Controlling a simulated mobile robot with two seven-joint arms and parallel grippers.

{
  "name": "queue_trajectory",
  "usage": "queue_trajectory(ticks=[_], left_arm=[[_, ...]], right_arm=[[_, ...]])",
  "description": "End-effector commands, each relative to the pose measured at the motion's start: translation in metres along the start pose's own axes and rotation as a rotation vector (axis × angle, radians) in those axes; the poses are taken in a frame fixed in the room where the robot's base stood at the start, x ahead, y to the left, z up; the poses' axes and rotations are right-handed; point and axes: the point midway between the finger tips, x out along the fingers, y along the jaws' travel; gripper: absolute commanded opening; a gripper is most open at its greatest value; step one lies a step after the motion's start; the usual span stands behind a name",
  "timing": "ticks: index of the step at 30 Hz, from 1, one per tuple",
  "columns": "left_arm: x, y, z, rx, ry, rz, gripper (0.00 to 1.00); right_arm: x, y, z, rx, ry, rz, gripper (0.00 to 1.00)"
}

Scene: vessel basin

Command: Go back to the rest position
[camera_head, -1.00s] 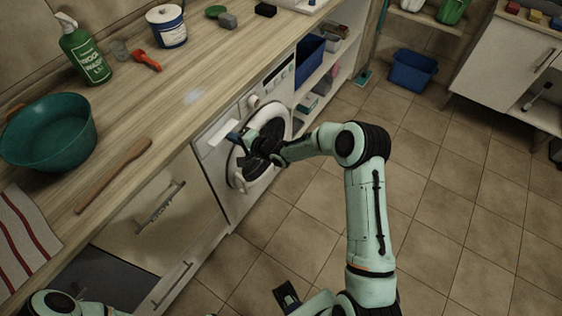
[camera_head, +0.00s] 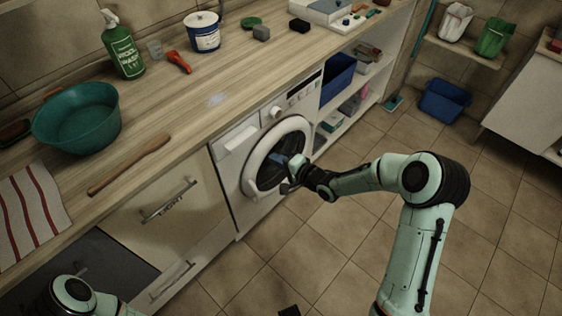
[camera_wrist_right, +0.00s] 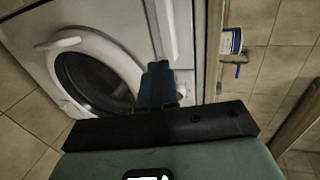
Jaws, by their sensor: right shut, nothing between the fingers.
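My right gripper (camera_head: 284,163) is in front of the round door of the white washing machine (camera_head: 236,181) in the head view. In the right wrist view its blue fingers (camera_wrist_right: 158,84) are together with nothing between them. The washing machine (camera_wrist_right: 183,35) with its white door ring and dark glass fills the upper left there. I cannot tell whether the fingers touch the door.
A wooden counter (camera_head: 190,115) runs along the left with a green basin (camera_head: 77,120), a spray bottle (camera_head: 123,47), a wooden stick (camera_head: 130,166) and a white tub (camera_head: 204,33). A blue bin (camera_head: 443,100) stands on the floor at the back. The tiled floor (camera_head: 310,255) is mostly clear.

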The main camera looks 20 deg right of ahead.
Motion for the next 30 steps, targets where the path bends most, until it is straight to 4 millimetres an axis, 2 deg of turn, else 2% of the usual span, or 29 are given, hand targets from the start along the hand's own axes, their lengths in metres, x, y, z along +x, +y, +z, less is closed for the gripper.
queue_trajectory(ticks=[3,11,14,17,20,22,24,26,27,30], left_arm=[[0.000,0.000,0.000,0.000,0.000,0.000,0.43],[0.000,0.000,0.000,0.000,0.000,0.000,0.43],[-0.001,0.001,0.000,0.000,0.000,0.000,0.43],[-0.004,0.002,-0.001,0.001,0.001,0.001,0.43],[-0.009,0.004,-0.001,0.002,0.003,0.002,0.43],[-0.013,0.006,-0.002,0.002,0.005,0.002,0.43],[-0.017,0.007,-0.003,0.003,0.007,0.003,0.43],[-0.020,0.009,-0.004,0.004,0.008,0.003,0.43],[-0.022,0.009,-0.004,0.004,0.009,0.004,0.43],[-0.026,0.011,-0.005,0.005,0.012,0.004,0.43]], right_arm=[[-0.009,0.000,0.000,0.000,0.000,0.001,0.00],[-0.011,0.001,0.001,0.000,-0.001,0.002,0.00],[-0.010,0.012,0.005,-0.007,-0.003,0.029,0.00],[-0.010,0.048,0.021,-0.033,-0.011,0.116,0.00],[-0.016,0.106,0.051,-0.092,-0.047,0.270,0.00],[-0.029,0.150,0.078,-0.148,-0.100,0.397,0.00],[-0.048,0.192,0.107,-0.209,-0.172,0.523,0.00],[-0.070,0.225,0.133,-0.264,-0.251,0.627,0.00],[-0.086,0.243,0.149,-0.300,-0.311,0.690,0.00],[-0.128,0.280,0.185,-0.380,-0.463,0.826,0.00]])
